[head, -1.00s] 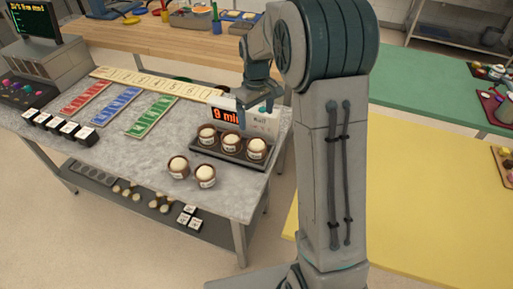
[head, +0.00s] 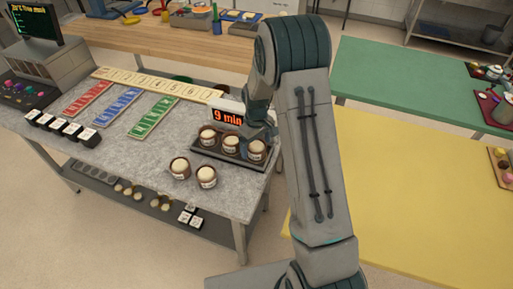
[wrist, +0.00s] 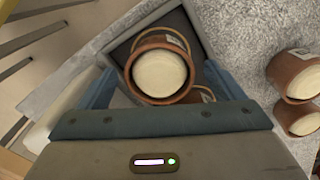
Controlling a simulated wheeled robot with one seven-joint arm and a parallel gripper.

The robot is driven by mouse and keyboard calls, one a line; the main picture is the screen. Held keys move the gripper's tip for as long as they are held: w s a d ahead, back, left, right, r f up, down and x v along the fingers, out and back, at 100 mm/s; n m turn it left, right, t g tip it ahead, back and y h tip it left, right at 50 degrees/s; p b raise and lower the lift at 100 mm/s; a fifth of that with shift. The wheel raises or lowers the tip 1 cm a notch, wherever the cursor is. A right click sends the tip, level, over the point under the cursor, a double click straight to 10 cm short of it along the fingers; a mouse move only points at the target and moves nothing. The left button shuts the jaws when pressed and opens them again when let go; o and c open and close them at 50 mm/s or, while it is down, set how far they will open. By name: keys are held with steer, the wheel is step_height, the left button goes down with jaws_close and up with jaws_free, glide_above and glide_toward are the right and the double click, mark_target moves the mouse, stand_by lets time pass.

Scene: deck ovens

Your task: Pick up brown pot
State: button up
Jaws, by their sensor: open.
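Several brown pots with pale round tops and white labels are in view. Three stand in a dark tray (head: 232,158) on the grey worktop, and two stand on the worktop in front of it. My gripper (wrist: 159,74) is open over the tray, with its blue fingers on either side of the rightmost brown pot (head: 257,149). That pot also shows in the wrist view (wrist: 161,52), upright between the fingers, with gaps visible on both sides. In the head view the fingertips are mostly hidden by my arm and the pots.
A sign reading "9 min" (head: 228,118) stands right behind the tray. Two loose pots (head: 180,168) (head: 206,177) are close in front. Coloured strips (head: 153,117) lie to the left. The yellow table (head: 420,190) at right is mostly clear.

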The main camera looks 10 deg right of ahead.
steer(key=shift+f, duration=0.45)
steer(key=c, duration=1.2)
steer(key=shift+r, duration=0.2)
